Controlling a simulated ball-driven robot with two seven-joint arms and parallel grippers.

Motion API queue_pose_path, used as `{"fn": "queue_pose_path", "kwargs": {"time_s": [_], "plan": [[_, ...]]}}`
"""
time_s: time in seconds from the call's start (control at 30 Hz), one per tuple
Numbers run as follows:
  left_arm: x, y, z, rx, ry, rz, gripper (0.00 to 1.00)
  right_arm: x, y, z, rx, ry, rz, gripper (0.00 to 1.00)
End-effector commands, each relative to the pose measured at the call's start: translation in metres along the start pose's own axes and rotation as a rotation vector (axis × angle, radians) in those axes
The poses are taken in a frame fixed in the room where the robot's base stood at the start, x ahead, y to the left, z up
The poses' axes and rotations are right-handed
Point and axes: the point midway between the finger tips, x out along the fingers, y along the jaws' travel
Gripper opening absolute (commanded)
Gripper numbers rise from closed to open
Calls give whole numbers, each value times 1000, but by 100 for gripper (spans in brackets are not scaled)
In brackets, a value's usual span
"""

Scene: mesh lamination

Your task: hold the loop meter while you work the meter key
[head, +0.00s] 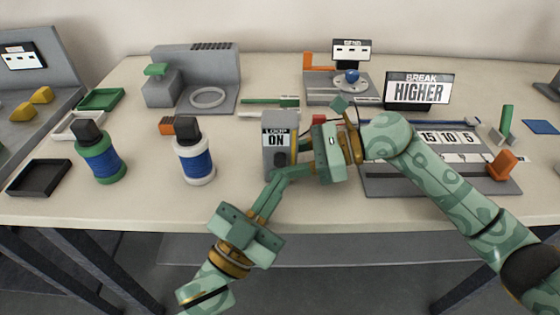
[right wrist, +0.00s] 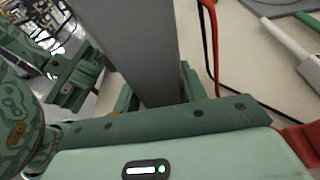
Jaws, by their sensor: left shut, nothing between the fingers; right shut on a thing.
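The loop meter (head: 275,130) is a grey upright box near the table's front edge, with a small display reading "LOOP ON". My right gripper (head: 298,150) is shut on the meter from the right. In the right wrist view the grey meter body (right wrist: 130,45) stands between its fingers. A dark round spot (head: 281,158), perhaps the meter key, shows low on the meter's front. My left gripper (head: 276,176) is shut and empty, with its fingertips at or just before the meter's lower front. Whether they touch it I cannot tell.
A sign (head: 420,88) reads "BREAK HIGHER". A grey board with number cards (head: 447,138) lies behind my right arm. Red and black leads (right wrist: 212,45) run beside the meter.

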Motion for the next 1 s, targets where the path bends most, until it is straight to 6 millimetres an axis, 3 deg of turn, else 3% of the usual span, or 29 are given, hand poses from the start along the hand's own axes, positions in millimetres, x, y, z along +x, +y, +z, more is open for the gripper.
{"fn": "queue_pose_path", "kwargs": {"time_s": [0.4, 1.0], "plan": [[-27, 20, -22, 1, 4, 0, 0, 0, 0, 0, 1, 1, 0, 20], [-30, 22, -25, 2, 6, -1, 0, 0, 0, 0, 1, 1, 0, 20]]}}
